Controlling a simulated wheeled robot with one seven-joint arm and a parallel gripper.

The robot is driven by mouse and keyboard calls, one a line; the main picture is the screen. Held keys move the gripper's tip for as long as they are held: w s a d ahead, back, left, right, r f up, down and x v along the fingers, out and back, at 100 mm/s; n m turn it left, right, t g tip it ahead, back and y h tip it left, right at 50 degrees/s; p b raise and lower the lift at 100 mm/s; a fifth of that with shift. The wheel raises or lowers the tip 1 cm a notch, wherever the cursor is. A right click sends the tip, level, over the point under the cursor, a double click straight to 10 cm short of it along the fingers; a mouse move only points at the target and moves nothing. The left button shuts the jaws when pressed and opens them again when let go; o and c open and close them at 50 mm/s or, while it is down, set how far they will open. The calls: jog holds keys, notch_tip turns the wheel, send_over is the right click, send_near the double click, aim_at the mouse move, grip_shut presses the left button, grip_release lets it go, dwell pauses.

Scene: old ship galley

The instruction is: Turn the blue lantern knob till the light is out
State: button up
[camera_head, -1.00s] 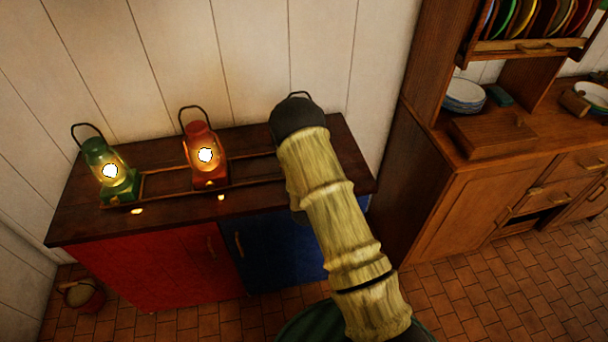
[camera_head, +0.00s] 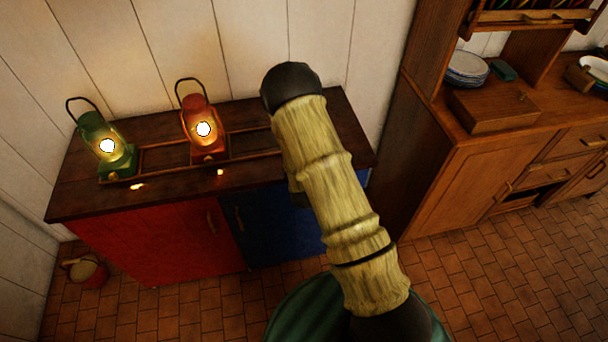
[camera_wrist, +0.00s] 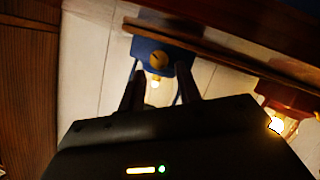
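The blue lantern (camera_wrist: 145,48) shows upside down in the wrist view, with a round brass knob (camera_wrist: 158,60) on its base. A small glow shows below the knob, so its light appears lit. My gripper (camera_wrist: 159,72) is open, its two dark fingers apart on either side of the glow and pointing at the lantern. I cannot tell whether either finger touches the knob. In the head view my arm hides the blue lantern and the gripper.
A lit red lantern (camera_head: 197,107) and a lit green lantern (camera_head: 96,125) stand in a wooden rail on the dark cabinet top (camera_head: 75,200). A wooden dresser (camera_head: 450,190) stands to the right. A bucket (camera_head: 86,270) sits on the tiled floor at left.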

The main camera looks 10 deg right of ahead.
jog(key=p+v, duration=0.5)
jog(key=v, duration=0.8)
jog(key=shift+s, duration=0.2)
jog(key=shift+a, duration=0.1)
jog(key=s+d+r+m+g+y, duration=0.2)
jog(key=s+r+g, duration=0.9)
jog(key=r, duration=0.6)
jog(key=shift+s+d+r+m+y, duration=0.35)
jog(key=shift+s+d+m, duration=0.35)
jog(key=shift+s+m, duration=0.35)
